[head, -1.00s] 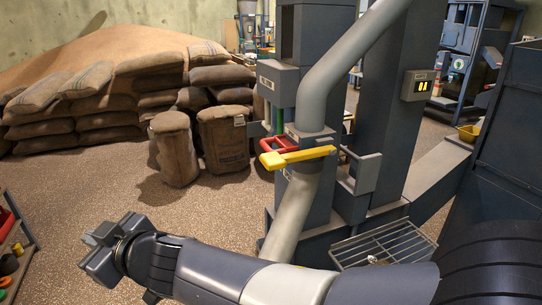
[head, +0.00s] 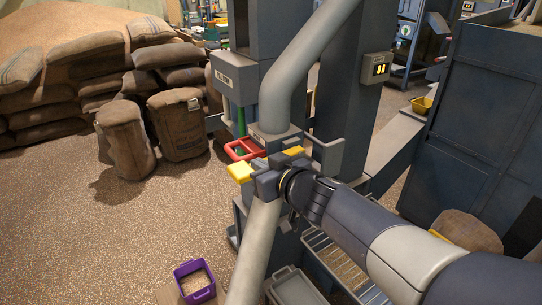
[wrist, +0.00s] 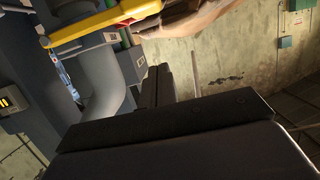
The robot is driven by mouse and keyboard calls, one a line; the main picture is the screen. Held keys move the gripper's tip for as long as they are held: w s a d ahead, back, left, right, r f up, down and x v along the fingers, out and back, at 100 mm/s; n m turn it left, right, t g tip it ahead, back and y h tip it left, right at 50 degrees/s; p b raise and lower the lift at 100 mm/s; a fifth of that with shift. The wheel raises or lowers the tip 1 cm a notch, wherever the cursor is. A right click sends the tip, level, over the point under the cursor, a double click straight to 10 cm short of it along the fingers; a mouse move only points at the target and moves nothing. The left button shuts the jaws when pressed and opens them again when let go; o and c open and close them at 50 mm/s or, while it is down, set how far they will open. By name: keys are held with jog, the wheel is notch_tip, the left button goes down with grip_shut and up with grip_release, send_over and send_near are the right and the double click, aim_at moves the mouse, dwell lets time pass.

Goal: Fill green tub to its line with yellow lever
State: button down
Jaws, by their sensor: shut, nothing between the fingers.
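The yellow lever (head: 240,172) sits across the grey spout pipe (head: 262,235), its middle hidden behind my gripper. My gripper (head: 262,180) is shut and empty, right in front of the lever in the head view. In the wrist view, the yellow lever (wrist: 95,22) runs along the top left, apart in the picture from my shut fingers (wrist: 158,86). I cannot tell whether they touch. I see no green tub in either view. A purple tub (head: 178,272) with grain inside stands on the floor below.
A grey bin (head: 290,290) and a grate (head: 340,262) lie under my arm. Sacks (head: 125,140) and a grain heap fill the left back. A control box (head: 378,68) is on the column. Open grainy floor lies at the left.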

jog(key=shift+w+d, duration=0.15)
jog(key=shift+d, duration=0.2)
jog(key=shift+w+a, duration=0.1)
send_over(245, 173)
notch_tip(245, 173, down, 3)
jog(key=shift+w+a+r+b, duration=0.15)
jog(key=shift+r+b, duration=0.05)
jog(key=shift+b, duration=0.1)
notch_tip(245, 173, down, 2)
jog(key=shift+b, duration=0.6)
jog(key=shift+f, duration=0.9)
jog(key=shift+b, duration=0.3)
